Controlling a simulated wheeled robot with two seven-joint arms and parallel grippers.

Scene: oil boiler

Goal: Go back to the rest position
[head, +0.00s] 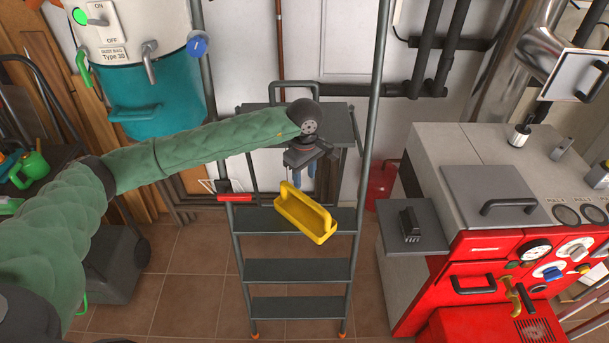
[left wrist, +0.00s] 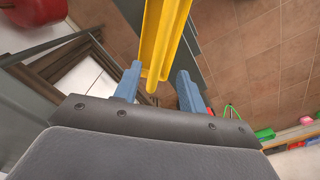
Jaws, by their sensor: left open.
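My left arm, in a green padded sleeve, reaches across the head view from the left. Its gripper (head: 304,172) hangs in front of the stepladder (head: 296,270) with its blue fingers pointing down. In the left wrist view the two blue fingers of the gripper (left wrist: 158,76) are apart. A yellow holder with a handle (head: 305,214) is at a ladder step, just below the gripper. The holder also shows in the left wrist view (left wrist: 165,38), in line with the gap between the fingers. I cannot tell whether they touch. My right gripper is not in view.
A red and grey boiler (head: 470,245) with a side shelf (head: 412,228) stands on the right. A teal and white dust-bag machine (head: 135,70) stands at the upper left. A red canister (head: 381,186) is behind the ladder. Tiled floor (head: 190,275) is clear left of the ladder.

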